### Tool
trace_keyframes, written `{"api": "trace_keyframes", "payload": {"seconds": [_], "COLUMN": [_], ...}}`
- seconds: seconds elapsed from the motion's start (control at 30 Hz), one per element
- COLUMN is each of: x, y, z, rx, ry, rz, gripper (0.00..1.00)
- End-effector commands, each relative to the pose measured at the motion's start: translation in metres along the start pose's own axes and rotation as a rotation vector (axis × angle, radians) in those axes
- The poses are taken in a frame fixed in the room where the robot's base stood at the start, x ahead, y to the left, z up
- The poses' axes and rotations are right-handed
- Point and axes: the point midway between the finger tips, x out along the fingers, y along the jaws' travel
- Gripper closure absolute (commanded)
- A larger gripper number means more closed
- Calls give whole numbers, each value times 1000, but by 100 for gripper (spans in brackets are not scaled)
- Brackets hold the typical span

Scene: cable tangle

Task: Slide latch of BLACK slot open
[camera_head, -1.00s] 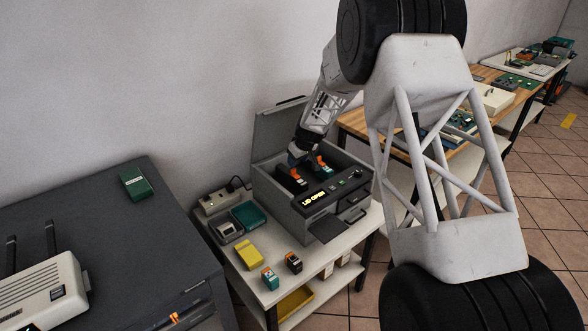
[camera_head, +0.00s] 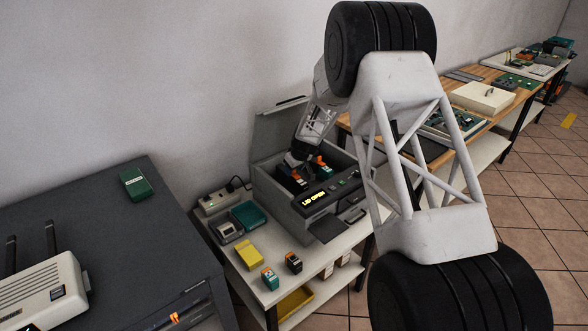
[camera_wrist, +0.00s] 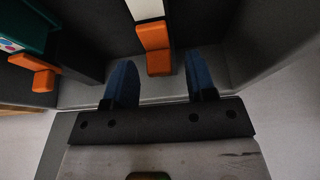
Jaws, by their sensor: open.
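The grey charger box (camera_head: 268,200) stands on the white table with its lid raised and a lit display reading "LID OPEN". Inside it, a dark slot with an orange latch sits on the left, and another orange latch (camera_head: 322,168) shows to its right. My gripper (camera_head: 295,160) reaches down into the back of the box, over the left slot. In the wrist view my gripper (camera_wrist: 160,62) is open, its two blue fingers apart. An orange latch (camera_wrist: 155,45) lies between and just beyond the fingers, beside black surfaces; contact is unclear. A teal block (camera_wrist: 22,28) with an orange latch lies left.
The raised lid (camera_head: 278,128) stands behind my gripper. A yellow block (camera_head: 249,254), a teal-orange pack (camera_head: 270,278) and a black-orange pack (camera_head: 293,262) sit on the table in front. A power strip (camera_head: 218,199) lies left of the box.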

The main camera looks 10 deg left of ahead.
Motion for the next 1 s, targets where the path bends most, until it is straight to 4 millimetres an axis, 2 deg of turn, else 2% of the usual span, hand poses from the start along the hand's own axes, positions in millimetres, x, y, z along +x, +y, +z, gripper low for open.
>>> {"api": "trace_keyframes", "payload": {"seconds": [0.07,0.3,0.4,0.6,0.83,1.0], "x": [0,0,0,1,9,11], "y": [0,0,0,0,0,0], "z": [0,0,0,-2,-24,-28], "rx": [0,0,0,-1,-1,0], "ry": [0,0,0,0,2,1], "rz": [0,0,0,0,1,1], "gripper": [52,89,100,100,100,100]}}
